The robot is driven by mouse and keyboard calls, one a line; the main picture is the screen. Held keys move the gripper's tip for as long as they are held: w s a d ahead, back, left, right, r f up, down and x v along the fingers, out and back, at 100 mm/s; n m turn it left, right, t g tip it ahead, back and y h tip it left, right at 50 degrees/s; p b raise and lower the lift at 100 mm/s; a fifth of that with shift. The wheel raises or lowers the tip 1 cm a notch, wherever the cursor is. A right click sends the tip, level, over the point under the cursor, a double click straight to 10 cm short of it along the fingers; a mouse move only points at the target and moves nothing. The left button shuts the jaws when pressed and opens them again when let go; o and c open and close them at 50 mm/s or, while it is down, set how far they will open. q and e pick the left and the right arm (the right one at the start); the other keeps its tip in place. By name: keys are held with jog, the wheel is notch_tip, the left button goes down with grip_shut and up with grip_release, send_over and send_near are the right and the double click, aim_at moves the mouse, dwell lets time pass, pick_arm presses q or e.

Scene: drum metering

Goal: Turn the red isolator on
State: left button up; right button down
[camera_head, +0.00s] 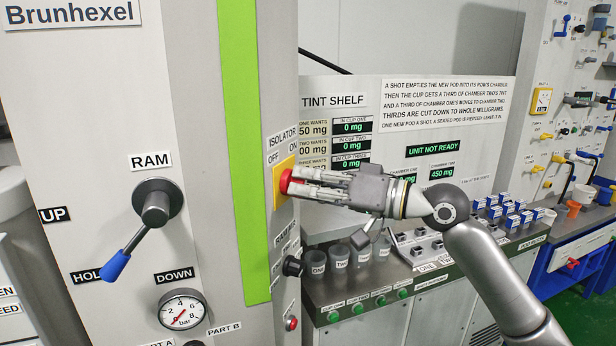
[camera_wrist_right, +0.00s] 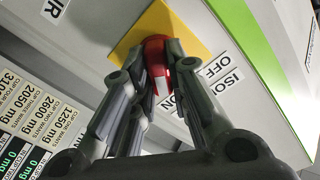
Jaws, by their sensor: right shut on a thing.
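The red isolator (camera_head: 286,182) is a red knob on a yellow plate (camera_head: 278,172), on the side face of the Brunhexel cabinet. Labels ISOLATOR, OFF and ON stand above it. My right gripper (camera_head: 297,183) reaches in from the right and its fingers are shut on the knob. In the right wrist view the red knob (camera_wrist_right: 156,52) sits between the fingertips of my right gripper (camera_wrist_right: 158,70), and a white mark shows on it near the ON label. Part of the knob is hidden by the fingers. My left gripper is not in view.
The RAM lever (camera_head: 132,238) with a blue grip and a bar gauge (camera_head: 182,311) are on the cabinet's front. A black knob (camera_head: 293,266) and a red button (camera_head: 292,323) sit below the isolator. Several cups (camera_head: 339,256) stand on the tint shelf behind my right gripper.

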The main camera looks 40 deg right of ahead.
jog(key=shift+m+p, duration=0.5)
jog(key=shift+m, duration=0.5)
jog(key=c, duration=1.4)
grip_release()
jog(key=shift+d, duration=0.1)
jog(key=v, duration=1.2)
jog(key=shift+f, duration=0.1)
